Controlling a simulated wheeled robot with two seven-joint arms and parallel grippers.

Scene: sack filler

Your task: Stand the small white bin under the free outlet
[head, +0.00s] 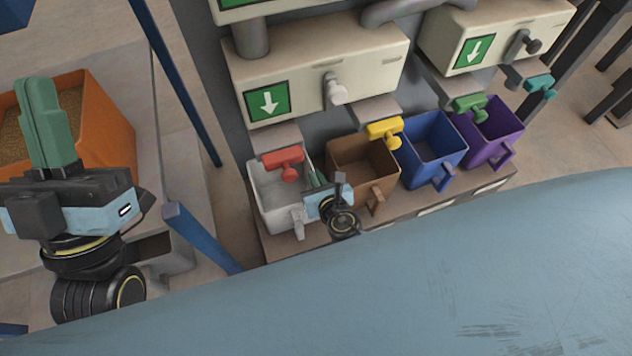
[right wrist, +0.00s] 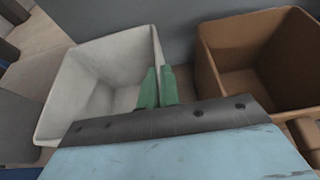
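The small white bin (head: 257,200) stands upright at the left end of a row of bins, below the outlet with the red handle (head: 283,160). It also shows in the right wrist view (right wrist: 75,80), and its inside looks empty. My right gripper (head: 316,178) is at the bin's right wall. In the right wrist view its green fingers (right wrist: 157,72) sit close together on either side of that wall's rim, seemingly shut on it. My left gripper (head: 36,82) is far left, away from the bins, its green fingers together with nothing visible between them.
A brown bin (head: 345,150) stands close on the right, then blue (head: 425,130) and purple (head: 490,120) bins on the same ledge. Yellow (head: 384,130), green (head: 468,104) and teal (head: 540,86) handles hang above. An orange container (head: 105,125) with grainy contents stands left, near blue posts.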

